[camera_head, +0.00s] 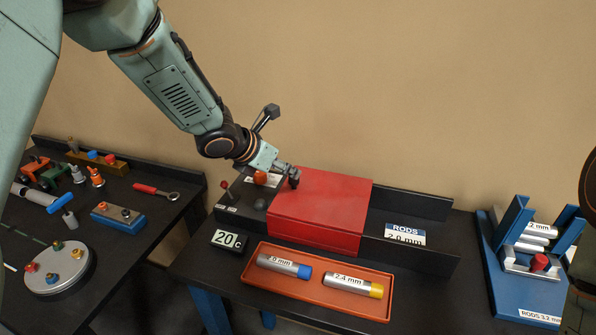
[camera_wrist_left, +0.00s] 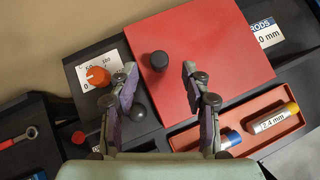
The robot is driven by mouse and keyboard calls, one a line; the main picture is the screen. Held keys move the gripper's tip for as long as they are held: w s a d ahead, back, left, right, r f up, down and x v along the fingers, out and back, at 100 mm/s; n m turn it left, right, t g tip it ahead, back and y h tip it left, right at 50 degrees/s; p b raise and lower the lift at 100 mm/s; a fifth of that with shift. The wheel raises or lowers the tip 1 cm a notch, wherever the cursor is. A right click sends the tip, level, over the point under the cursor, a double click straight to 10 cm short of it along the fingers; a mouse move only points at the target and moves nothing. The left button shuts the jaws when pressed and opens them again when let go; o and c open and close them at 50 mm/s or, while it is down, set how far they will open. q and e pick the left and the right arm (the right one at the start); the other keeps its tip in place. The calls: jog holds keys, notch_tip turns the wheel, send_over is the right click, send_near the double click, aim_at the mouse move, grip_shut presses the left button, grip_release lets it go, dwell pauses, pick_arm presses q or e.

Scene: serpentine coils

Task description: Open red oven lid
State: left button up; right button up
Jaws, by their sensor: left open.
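The red oven lid (camera_head: 325,205) is a flat box-like cover on the dark oven, and it lies shut. It also shows in the left wrist view (camera_wrist_left: 220,50), with a black round knob (camera_wrist_left: 159,60) near its left edge. My left gripper (camera_head: 287,173) is above the lid's left edge in the head view. In the wrist view the left gripper (camera_wrist_left: 160,78) is open, with its fingers apart and the knob showing between and just beyond the tips. I cannot tell whether a finger touches the knob. My right gripper is not in view.
An orange dial (camera_wrist_left: 97,76) and a dark ball knob (camera_wrist_left: 138,112) sit left of the lid. A 20 C display (camera_head: 229,239) and an orange tray (camera_head: 318,300) with two labelled cylinders stand in front. A dark RODS channel (camera_head: 435,232) and blue rack (camera_head: 515,285) are to the right.

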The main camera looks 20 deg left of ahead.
aim_at(289, 191)
pick_arm(q)
jog(key=x, duration=0.4)
jog(key=shift+a+f+p, duration=0.15)
jog(key=shift+p, duration=0.25)
jog(key=shift+w+d+f, duration=0.45)
jog(key=shift+d+f, duration=0.05)
jog(key=shift+f, duration=0.1)
jog(key=shift+w+a+f, duration=0.1)
jog(key=shift+w+f, duration=0.15)
jog(key=shift+w, duration=0.05)
jog(key=shift+s+r, duration=0.15)
jog(key=shift+s, duration=0.05)
jog(key=c, duration=0.6)
grip_shut()
